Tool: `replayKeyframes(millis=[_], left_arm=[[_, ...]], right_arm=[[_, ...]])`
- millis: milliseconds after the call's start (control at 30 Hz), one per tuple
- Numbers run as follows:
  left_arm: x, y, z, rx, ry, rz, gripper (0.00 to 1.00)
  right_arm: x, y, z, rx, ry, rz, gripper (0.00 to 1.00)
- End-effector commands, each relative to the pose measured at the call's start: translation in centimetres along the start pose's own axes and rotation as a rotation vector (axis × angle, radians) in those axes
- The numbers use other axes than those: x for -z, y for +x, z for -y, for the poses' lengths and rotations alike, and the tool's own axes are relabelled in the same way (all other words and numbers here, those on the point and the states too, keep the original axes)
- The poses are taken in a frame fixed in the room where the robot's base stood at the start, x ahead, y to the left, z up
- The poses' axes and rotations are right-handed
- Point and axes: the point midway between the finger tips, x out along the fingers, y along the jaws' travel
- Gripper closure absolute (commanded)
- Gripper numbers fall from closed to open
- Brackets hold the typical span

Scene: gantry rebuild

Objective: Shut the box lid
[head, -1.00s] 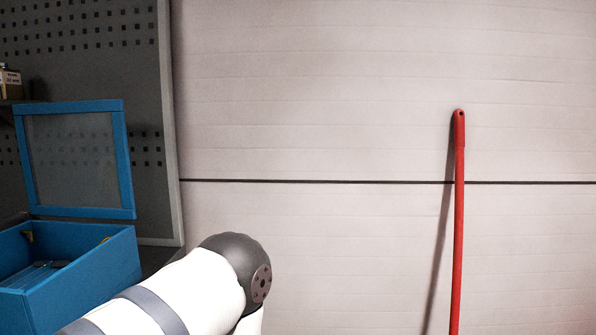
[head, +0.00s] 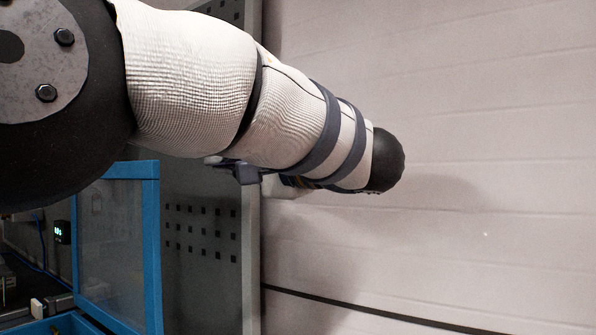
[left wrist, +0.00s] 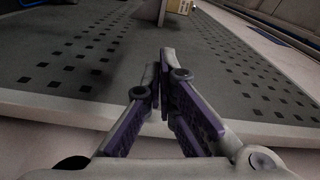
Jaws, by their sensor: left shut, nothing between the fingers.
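The blue box (head: 62,324) is at the lower left of the head view, mostly cut off by the picture edge. Its lid, a blue frame (head: 152,250) around a clear panel, stands upright and open. My left arm crosses above the lid and hides its top left part. My left gripper (head: 238,170) shows only as a small dark part under the forearm, right of the lid's top corner and apparently apart from it. In the left wrist view its purple-padded fingers (left wrist: 160,85) are shut and empty, before a perforated panel. My right gripper is out of view.
A small lit display (head: 62,232) and cables are at the far left. A small carton (left wrist: 180,6) shows in the left wrist view.

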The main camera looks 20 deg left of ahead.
Motion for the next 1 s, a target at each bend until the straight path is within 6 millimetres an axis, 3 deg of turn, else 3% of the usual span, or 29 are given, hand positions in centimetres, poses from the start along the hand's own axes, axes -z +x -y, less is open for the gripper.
replayKeyframes(millis=[333,433,600,1000], left_arm=[[0.0,7.8,-0.4,-0.002,0.004,0.002,1.0],[-2.2,7.8,0.6,0.005,-0.004,-0.001,1.0],[-3.7,8.2,0.4,0.004,-0.004,-0.001,1.0],[-3.8,8.3,-0.2,0.001,0.001,-0.001,1.0]], right_arm=[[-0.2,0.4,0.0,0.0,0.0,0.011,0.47],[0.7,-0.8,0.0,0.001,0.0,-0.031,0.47],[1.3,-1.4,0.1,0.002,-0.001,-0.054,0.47],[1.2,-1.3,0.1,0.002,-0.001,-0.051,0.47]])
